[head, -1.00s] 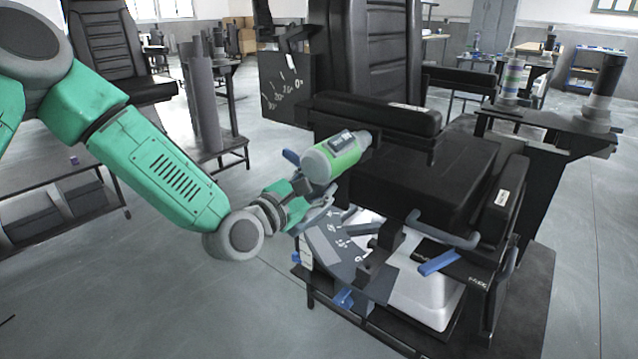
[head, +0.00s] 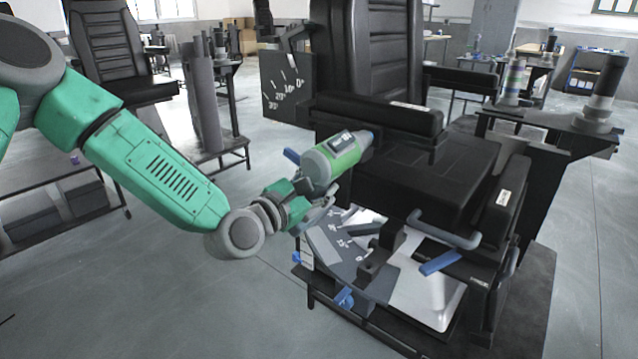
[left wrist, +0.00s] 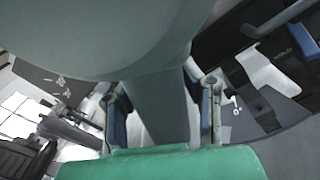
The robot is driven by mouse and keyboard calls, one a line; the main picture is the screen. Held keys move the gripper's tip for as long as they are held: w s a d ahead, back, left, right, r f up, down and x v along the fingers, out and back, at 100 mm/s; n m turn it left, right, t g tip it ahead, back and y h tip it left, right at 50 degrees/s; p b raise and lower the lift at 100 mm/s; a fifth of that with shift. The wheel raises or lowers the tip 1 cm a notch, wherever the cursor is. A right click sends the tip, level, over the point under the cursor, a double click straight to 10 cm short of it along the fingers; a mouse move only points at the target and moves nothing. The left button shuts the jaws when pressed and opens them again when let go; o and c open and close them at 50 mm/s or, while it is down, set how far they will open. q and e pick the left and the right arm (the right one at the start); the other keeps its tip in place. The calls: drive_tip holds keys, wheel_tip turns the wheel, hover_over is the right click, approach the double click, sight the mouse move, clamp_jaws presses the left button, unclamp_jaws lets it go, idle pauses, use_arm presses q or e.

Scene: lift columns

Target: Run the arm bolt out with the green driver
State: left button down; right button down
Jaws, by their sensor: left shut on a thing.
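The green driver (head: 336,158), a grey and green cylinder with a small display on top, is held beside the front of the black armrest (head: 380,115). My left gripper (head: 312,188) is shut on it from below and behind. In the left wrist view the driver's grey body (left wrist: 130,40) fills the top, and its narrower part goes down between the two fingers of my left gripper (left wrist: 162,115). The driver's nose points right, toward the armrest's side. The arm bolt cannot be made out. My right gripper is not in view.
The black chair seat (head: 435,165) is right of the driver. Below are an angle-marked plate (head: 345,240), a blue-tipped lever (head: 440,262) and a grey bent handle (head: 443,230). A side table (head: 550,130) stands at the right. The floor at left front is clear.

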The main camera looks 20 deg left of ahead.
use_arm(q)
drive_tip(key=shift+d+r, duration=0.1)
drive_tip(key=shift+r, duration=0.25)
drive_tip(key=shift+v, duration=1.9)
drive_tip(key=shift+s+a+f+p, duration=0.15)
drive_tip(key=shift+s+a+p, duration=0.15)
drive_tip(key=shift+s, duration=0.3)
drive_tip(key=shift+v, duration=2)
